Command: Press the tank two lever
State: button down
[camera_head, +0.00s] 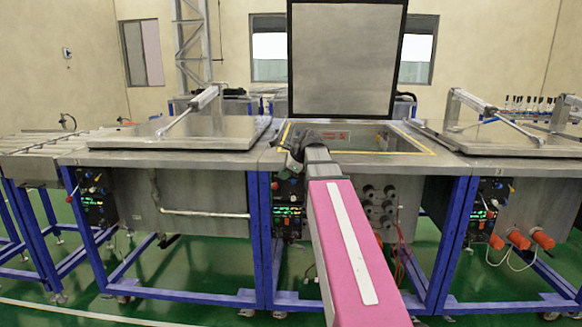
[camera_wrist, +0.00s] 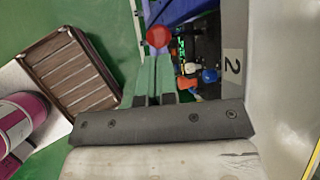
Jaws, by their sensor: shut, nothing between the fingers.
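Tank two (camera_head: 390,135) is the middle steel tank, with its lid (camera_head: 345,60) standing open. Its control panel (camera_head: 288,215) is at the front left, below the rim. In the wrist view a "2" label (camera_wrist: 232,67) marks the tank side. A red round knob (camera_wrist: 158,37), which looks like the lever's end, sits just beyond my fingertips; whether they touch it I cannot tell. My gripper (camera_wrist: 153,58) is shut and empty, its fingers side by side. In the head view my gripper (camera_head: 291,168) is just above the panel, partly hidden by my arm.
A blue knob (camera_wrist: 209,76) and orange fittings (camera_wrist: 188,83) sit beside the fingers. Closed-lid tanks stand left (camera_head: 180,133) and right (camera_head: 490,135). Blue frame legs (camera_head: 261,240) border the panel.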

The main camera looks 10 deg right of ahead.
aim_at(277, 184)
jog(key=shift+x, duration=1.8)
